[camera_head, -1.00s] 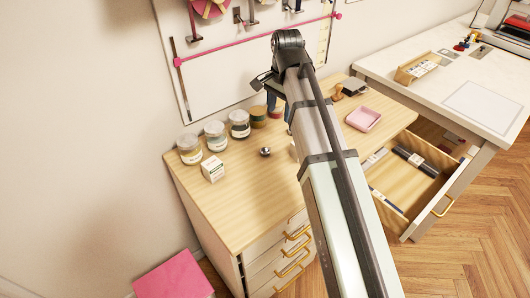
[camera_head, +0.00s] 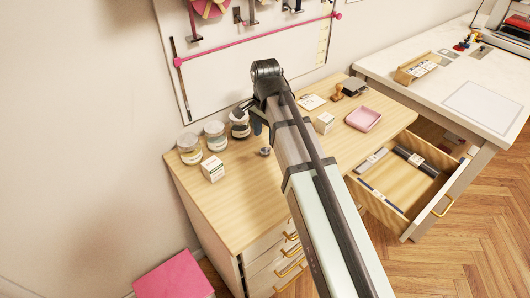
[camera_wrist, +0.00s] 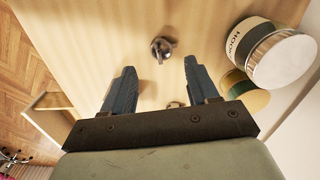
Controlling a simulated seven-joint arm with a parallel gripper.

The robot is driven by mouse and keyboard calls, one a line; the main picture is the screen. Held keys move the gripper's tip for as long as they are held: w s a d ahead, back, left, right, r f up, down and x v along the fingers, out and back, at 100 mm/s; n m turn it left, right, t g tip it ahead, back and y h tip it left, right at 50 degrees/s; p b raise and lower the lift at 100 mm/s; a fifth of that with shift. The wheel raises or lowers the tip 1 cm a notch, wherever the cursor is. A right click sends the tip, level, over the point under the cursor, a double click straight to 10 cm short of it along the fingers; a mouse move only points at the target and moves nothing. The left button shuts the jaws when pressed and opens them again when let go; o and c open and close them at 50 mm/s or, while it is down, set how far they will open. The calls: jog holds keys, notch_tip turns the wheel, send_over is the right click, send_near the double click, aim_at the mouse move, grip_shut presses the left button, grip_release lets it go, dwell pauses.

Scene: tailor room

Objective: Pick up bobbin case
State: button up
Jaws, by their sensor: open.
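The bobbin case (camera_head: 265,151) is a small round metal piece on the wooden cabinet top, in front of the glass jars. In the wrist view the bobbin case (camera_wrist: 162,47) lies a little beyond the fingertips and roughly centred between them. My gripper (camera_wrist: 157,68) is open and empty, with its two blue-grey fingers spread apart above the wood. In the head view the arm hides most of the gripper, with only a bit of finger showing near the jars. The bobbin case is apart from the fingers.
Several lidded jars (camera_head: 215,136) stand near the wall, and one jar (camera_wrist: 270,50) is close to the right finger. A small white box (camera_head: 212,168) stands left of the bobbin case. A pink tray (camera_head: 363,119) lies to the right. A drawer (camera_head: 400,178) stands open.

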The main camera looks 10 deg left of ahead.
aim_at(266, 148)
jog(key=shift+f, duration=2.85)
jog(key=c, duration=1)
jog(key=shift+r, duration=0.1)
